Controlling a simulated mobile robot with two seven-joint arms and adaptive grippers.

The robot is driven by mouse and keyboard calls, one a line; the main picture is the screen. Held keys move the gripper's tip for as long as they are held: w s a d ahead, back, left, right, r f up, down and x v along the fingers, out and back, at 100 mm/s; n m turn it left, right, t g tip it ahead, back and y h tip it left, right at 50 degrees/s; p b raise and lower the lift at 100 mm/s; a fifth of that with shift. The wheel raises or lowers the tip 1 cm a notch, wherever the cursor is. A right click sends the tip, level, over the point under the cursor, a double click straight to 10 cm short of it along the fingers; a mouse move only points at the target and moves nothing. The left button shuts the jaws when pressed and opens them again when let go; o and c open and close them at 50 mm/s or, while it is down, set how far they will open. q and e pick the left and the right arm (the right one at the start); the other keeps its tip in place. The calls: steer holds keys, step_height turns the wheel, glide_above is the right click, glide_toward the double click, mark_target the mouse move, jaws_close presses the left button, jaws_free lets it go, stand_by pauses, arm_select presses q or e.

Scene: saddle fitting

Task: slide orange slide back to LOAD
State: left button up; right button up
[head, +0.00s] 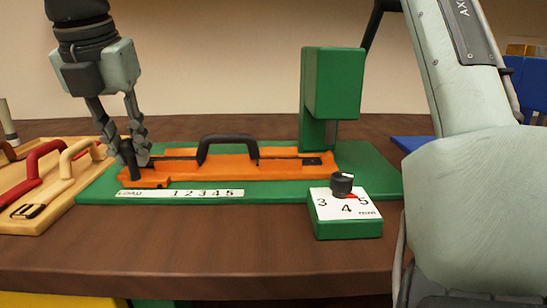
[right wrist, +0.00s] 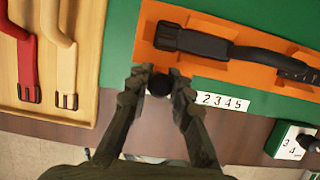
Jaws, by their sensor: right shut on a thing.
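The orange slide (head: 225,168) lies on the green base (head: 270,190), with a black handle (head: 228,138) on it. A black upright peg (head: 129,160) stands at the slide's left end, behind the LOAD end of the white scale strip (head: 180,193). My right gripper (head: 133,150) comes down from above and is shut on the peg. In the right wrist view the fingers (right wrist: 158,85) close around the round black peg top, and the orange slide (right wrist: 205,70) extends to the right. The LOAD and 1 marks are hidden there. My left gripper is not in view.
A green upright housing (head: 333,85) stands over the slide's right end. A green dial box (head: 345,212) with a black knob is at front right. A wooden tray (head: 50,200) with red and cream handles is close on the left. The table front is clear.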

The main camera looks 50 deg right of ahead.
mark_target(120, 174)
steer(key=shift+w+a+p, duration=0.5)
steer(key=shift+w+a, duration=0.15)
steer(key=shift+w, duration=0.1)
steer(key=shift+w+a+r+p, duration=0.1)
steer(key=shift+w+a+p, duration=0.15)
steer(key=shift+p, duration=0.15)
steer(key=shift+w+a, duration=0.25)
steer(key=shift+w, duration=0.05)
steer(key=shift+w+a+p, duration=0.45)
steer(key=shift+w+p, duration=0.05)
steer(key=shift+p, duration=0.4)
steer(key=shift+o, duration=0.3)
steer(key=shift+o, duration=0.2)
steer(key=shift+w+r, duration=0.1)
steer(key=o, duration=0.8)
steer(key=shift+w+a, duration=0.15)
steer(key=shift+c, duration=0.2)
